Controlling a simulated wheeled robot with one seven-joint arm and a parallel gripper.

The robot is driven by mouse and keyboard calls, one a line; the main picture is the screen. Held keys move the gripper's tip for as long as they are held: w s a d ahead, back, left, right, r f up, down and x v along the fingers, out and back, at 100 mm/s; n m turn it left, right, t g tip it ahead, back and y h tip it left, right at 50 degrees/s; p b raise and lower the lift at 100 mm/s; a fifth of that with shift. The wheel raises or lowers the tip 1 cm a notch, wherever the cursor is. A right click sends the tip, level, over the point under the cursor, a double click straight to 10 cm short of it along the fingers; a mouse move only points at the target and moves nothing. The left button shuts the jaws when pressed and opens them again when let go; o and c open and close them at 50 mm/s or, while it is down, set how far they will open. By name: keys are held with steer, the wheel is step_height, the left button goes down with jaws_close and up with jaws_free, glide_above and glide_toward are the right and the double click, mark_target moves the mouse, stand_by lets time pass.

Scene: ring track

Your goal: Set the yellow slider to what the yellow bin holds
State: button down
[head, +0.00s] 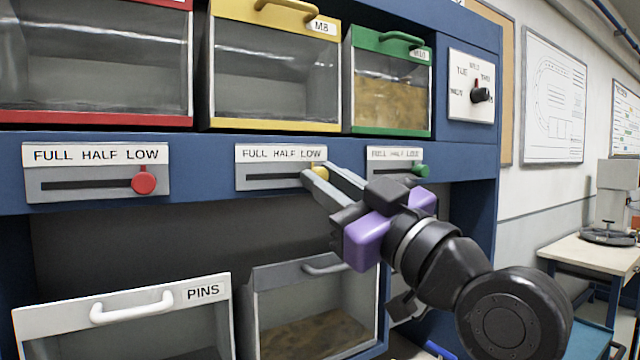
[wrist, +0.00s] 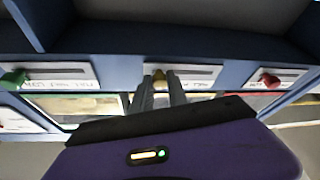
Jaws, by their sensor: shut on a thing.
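The yellow bin (head: 272,124) has a clear front, and I see no contents through it, only grey inside. Below it is the yellow slider's plate (head: 262,168), labelled FULL HALF LOW from left to right. The yellow knob (head: 320,173) is at the right end of its slot, under LOW. It also shows in the wrist view (wrist: 159,74), where the picture is upside down. My gripper (head: 318,178) is shut on the yellow knob, with one finger on each side in the wrist view (wrist: 160,84). The fingers hide part of the knob.
The red slider (head: 144,180) is at its right end. The green slider (head: 420,171) is right of my gripper, also at its right end. The green bin (head: 392,134) holds brown material. Lower bins, one marked PINS (head: 205,291), stand under the rail.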

steer(key=c, duration=1.3)
jaws_free()
steer(key=shift+w+d, duration=0.1)
steer(key=shift+d, duration=0.1)
steer(key=b+v, duration=0.2)
steer(key=v, duration=0.5)
steer(key=shift+s+d+f, duration=0.2)
steer(key=shift+s+f, duration=0.05)
